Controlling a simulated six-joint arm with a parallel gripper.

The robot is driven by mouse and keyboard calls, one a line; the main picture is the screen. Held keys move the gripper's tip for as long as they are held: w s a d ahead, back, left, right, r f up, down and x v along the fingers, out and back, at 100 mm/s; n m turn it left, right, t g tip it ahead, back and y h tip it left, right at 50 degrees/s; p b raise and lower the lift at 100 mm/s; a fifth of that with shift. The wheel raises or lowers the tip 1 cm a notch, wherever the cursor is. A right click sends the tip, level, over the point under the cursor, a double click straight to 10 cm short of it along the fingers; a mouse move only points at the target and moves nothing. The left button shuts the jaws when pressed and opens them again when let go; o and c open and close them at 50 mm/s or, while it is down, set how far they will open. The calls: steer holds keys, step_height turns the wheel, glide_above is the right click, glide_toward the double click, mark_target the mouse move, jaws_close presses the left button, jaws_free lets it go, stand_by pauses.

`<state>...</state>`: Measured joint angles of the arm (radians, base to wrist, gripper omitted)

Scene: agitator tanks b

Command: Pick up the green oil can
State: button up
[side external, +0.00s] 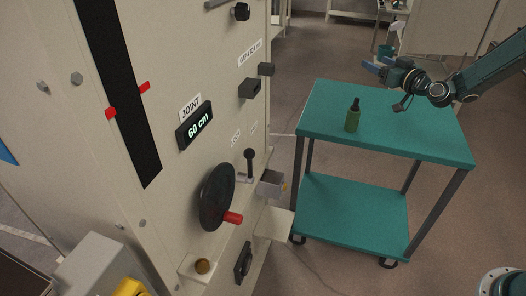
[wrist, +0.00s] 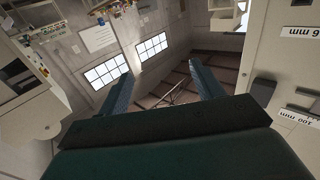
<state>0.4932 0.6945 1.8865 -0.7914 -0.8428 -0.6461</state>
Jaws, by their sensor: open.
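The green oil can (side external: 353,117) stands upright on the top of the teal cart (side external: 440,147), near its left edge. It has a green body and a dark narrow neck. My gripper (side external: 374,64) is above the far side of the cart, up and to the right of the can, apart from it, with its fingers pointing left. In the wrist view my gripper (wrist: 163,85) shows two spread fingers with nothing between them. The oil can does not show in the wrist view.
A large beige machine panel fills the left side, with a black handwheel (side external: 217,197), a lever (side external: 249,160) and a small box (side external: 270,183) sticking out toward the cart. The rest of the cart top is clear. Its lower shelf (side external: 350,215) is empty.

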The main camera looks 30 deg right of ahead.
mark_target(357, 121)
step_height(357, 121, down, 22)
steer(key=shift+r, duration=0.1)
steer(key=shift+w, duration=0.85)
steer(key=shift+w, duration=2.9)
